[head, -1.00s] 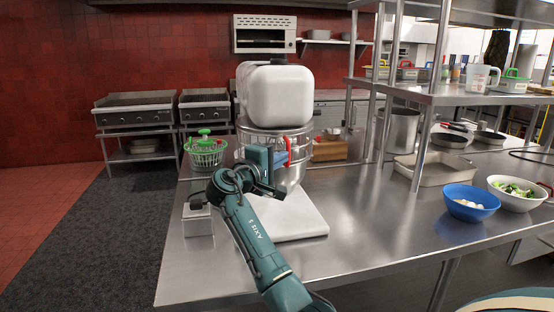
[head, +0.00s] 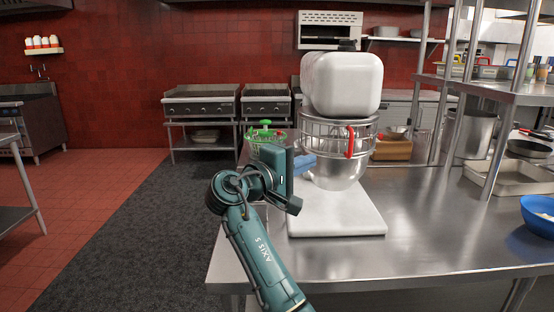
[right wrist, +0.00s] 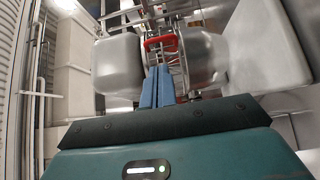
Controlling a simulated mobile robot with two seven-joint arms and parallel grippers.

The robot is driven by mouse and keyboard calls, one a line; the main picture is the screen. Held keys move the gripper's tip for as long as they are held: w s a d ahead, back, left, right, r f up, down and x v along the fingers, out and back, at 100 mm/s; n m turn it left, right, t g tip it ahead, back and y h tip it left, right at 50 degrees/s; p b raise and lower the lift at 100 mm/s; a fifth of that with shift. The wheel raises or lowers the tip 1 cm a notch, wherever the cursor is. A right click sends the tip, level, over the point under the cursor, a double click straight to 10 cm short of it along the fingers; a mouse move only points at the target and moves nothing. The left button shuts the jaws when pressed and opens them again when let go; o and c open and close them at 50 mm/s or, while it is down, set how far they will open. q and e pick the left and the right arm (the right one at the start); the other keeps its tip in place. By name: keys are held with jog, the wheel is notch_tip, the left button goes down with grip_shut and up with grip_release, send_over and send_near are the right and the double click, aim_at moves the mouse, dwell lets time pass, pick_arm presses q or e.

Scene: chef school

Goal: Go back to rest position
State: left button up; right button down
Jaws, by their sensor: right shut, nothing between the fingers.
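My right gripper (head: 306,166) is left of the white stand mixer (head: 342,83) in the head view, above the counter. Its blue fingers are shut together and empty in the right wrist view (right wrist: 157,86). The mixer's metal bowl (head: 338,174) has a wire guard with a red handle (head: 350,142). In the right wrist view the red handle (right wrist: 161,42) shows just beyond the fingertips, with a gap that I cannot judge well. My left gripper is not in view.
Shelf posts stand at right. Dark floor matting (head: 130,230) lies clear on the left.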

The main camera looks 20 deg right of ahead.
jog(key=s+f+y, duration=0.4)
jog(key=s+f, duration=0.1)
jog(key=f, duration=0.8)
jog(key=s+f+y, duration=0.4)
jog(key=s+f, duration=0.1)
jog(key=f, duration=0.7)
jog(key=s+a+f+m+g+y, duration=0.1)
jog(key=s+a+f+y, duration=0.2)
jog(key=s, duration=0.5)
jog(key=s+a+f+g+y, duration=0.1)
jog(key=s+a+f+y, duration=0.2)
jog(key=s, duration=0.5)
jog(key=s+a+f+m+g+y, duration=0.1)
jog(key=s+a+f+y, duration=0.2)
jog(key=s, duration=0.5)
jog(key=w+a+f+n+t+y+p, duration=0.1)
jog(key=w+a+f+t+y, duration=0.2)
jog(key=w+a+f+t, duration=0.2)
jog(key=shift+w+a+f+t+p, duration=0.35)
jog(key=shift+w+t, duration=0.5)
jog(key=shift+t, duration=0.35)
